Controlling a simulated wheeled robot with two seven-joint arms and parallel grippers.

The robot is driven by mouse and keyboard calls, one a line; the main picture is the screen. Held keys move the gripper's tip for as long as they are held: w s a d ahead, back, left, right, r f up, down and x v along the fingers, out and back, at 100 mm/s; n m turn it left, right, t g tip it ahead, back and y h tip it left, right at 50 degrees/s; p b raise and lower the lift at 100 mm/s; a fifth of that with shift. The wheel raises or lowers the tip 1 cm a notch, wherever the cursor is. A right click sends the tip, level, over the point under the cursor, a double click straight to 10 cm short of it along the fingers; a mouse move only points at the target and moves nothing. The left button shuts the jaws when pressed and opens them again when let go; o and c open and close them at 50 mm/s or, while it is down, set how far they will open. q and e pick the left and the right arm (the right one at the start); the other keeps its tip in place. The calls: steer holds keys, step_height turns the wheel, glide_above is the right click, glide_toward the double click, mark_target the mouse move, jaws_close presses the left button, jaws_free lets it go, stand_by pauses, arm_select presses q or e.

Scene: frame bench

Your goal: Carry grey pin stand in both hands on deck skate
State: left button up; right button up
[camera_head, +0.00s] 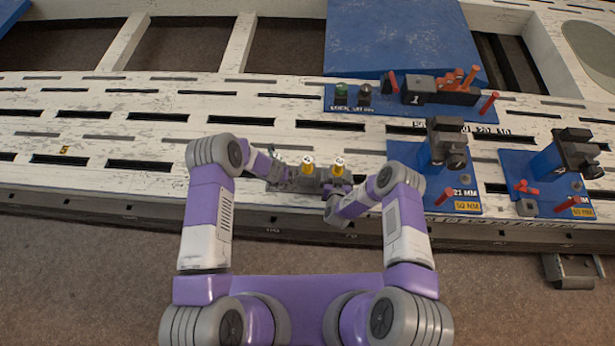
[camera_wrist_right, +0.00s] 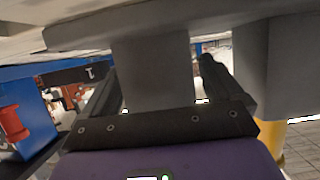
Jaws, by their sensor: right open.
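The grey pin stand (camera_head: 312,182) is on the white bench near its front edge, between my two arms. Two yellow pins with white tops stand up from it. My left gripper (camera_head: 277,172) is at its left end; its fingers are too small to read. My right gripper (camera_head: 334,192) is at its right end. In the right wrist view, the open fingers of my right gripper (camera_wrist_right: 170,90) lie either side of a grey block (camera_wrist_right: 155,72), apparently part of the stand, with a gap at the right finger. I cannot pick out the deck skate.
Blue boards with black clamps and red pegs lie to the right, one nearer (camera_head: 463,205) and one farther right (camera_head: 545,205). Behind is a blue board (camera_head: 335,99) with a black block (camera_head: 418,92). The slotted bench top (camera_head: 100,140) is clear to the left.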

arm_select(q)
jaws_close()
arm_select(e)
jaws_close()
arm_select(q)
steer(key=shift+w+r, duration=0.15)
steer(key=shift+r, duration=0.05)
arm_select(e)
steer(key=shift+w+r, duration=0.2)
